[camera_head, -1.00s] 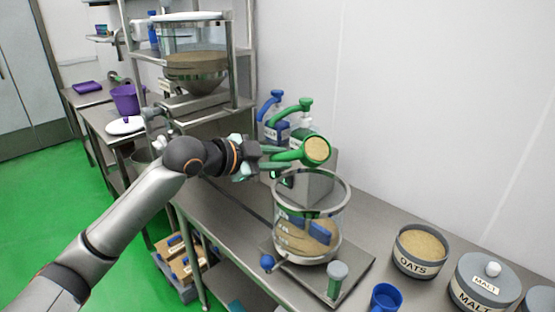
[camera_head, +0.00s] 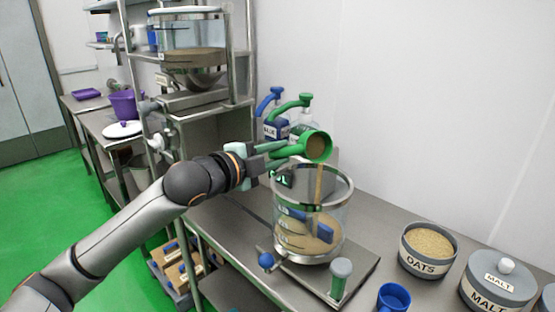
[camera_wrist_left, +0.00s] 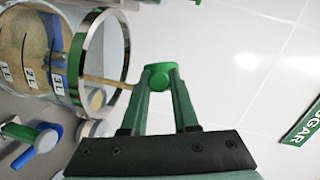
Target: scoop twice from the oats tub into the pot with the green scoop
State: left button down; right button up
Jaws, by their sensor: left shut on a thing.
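My left gripper (camera_head: 280,152) is shut on the green scoop (camera_head: 317,147) and holds it just above the pot's rim. The scoop is tipped, and a thin tan stream falls from it into the pot. The glass pot (camera_head: 340,218) has a metal rim and volume marks, with tan contents in its lower part. In the left wrist view the fingers (camera_wrist_left: 160,105) close on the scoop's green handle (camera_wrist_left: 160,75), with the pot (camera_wrist_left: 118,45) at upper left. The oats tub (camera_head: 420,268) stands open and full-looking at the right. My right gripper is out of view.
A blue cup (camera_head: 394,298) and a lidded malt tub (camera_head: 497,288) stand near the oats tub. Blue and green pump bottles (camera_head: 275,128) stand behind the pot. A shelf rack with a hopper (camera_head: 195,75) is at left.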

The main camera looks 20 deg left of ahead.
pick_arm(q)
jog(key=shift+f+m+t+b, duration=0.4)
jog(key=shift+m+t+b, duration=0.2)
jog(key=shift+m+b, duration=0.45)
jog(key=shift+f+m+t+b, duration=0.15)
jog(key=shift+m+t+b, duration=0.15)
jog(key=shift+m+b, duration=0.3)
jog(key=shift+m+t+b, duration=0.6)
jog(key=shift+m+b, duration=0.5)
jog(key=shift+m, duration=0.05)
jog(key=shift+d, duration=0.1)
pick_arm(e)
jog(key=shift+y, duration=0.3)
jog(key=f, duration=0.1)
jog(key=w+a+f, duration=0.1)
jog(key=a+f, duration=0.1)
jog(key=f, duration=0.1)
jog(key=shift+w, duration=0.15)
pick_arm(q)
jog(key=shift+s+h, duration=0.1)
jog(key=shift+h, duration=0.3)
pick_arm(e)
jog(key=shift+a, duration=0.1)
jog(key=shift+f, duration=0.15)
